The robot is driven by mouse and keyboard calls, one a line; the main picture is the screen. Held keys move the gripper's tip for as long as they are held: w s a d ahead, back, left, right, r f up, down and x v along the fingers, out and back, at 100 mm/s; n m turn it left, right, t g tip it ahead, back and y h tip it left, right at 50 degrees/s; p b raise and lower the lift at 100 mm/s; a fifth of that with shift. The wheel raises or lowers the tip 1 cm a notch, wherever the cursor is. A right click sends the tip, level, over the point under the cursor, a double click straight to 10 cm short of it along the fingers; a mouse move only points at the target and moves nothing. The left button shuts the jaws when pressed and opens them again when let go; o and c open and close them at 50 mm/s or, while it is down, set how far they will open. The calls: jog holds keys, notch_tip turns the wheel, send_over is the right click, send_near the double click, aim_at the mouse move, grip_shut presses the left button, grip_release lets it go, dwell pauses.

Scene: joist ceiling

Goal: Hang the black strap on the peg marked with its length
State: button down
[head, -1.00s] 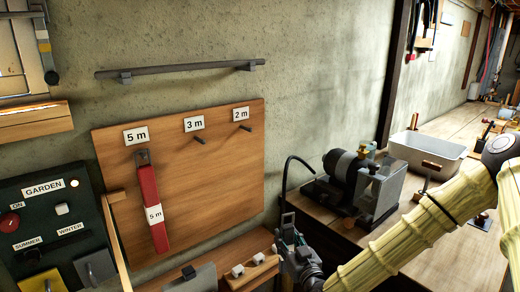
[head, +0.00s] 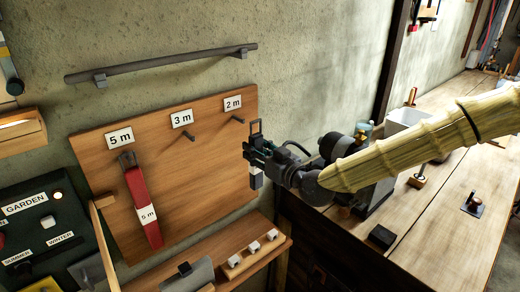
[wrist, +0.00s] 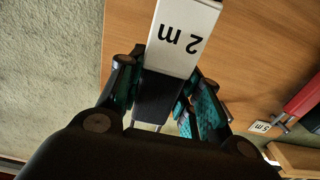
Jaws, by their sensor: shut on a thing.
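My gripper (head: 256,153) is shut on the black strap (wrist: 158,98), just right of the wooden peg board (head: 205,185). In the wrist view the strap lies between the fingers and carries a white tag (wrist: 184,38) reading "2 m". In the head view a metal buckle (head: 255,128) stands above the fingers; a short part hangs below. The bare peg (head: 238,119) under the "2 m" sign (head: 233,102) is left of and slightly above the gripper. The peg (head: 190,136) under the "3 m" sign (head: 182,118) is bare too. The strap looks clear of the pegs.
A red strap (head: 138,190) tagged "5 m" hangs under the "5 m" sign (head: 119,138). A dark rail (head: 165,64) runs above the board. A shelf with white knobs (head: 253,247) is below. A machine and a workbench (head: 440,215) stand right.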

aim_at(234, 140)
jog(key=shift+x, duration=3.55)
jog(key=shift+w+a+f, duration=0.35)
jog(key=shift+w+f, duration=0.05)
jog(key=shift+f+b, duration=0.3)
jog(key=shift+b, duration=0.35)
jog(key=c, duration=0.9)
grip_release()
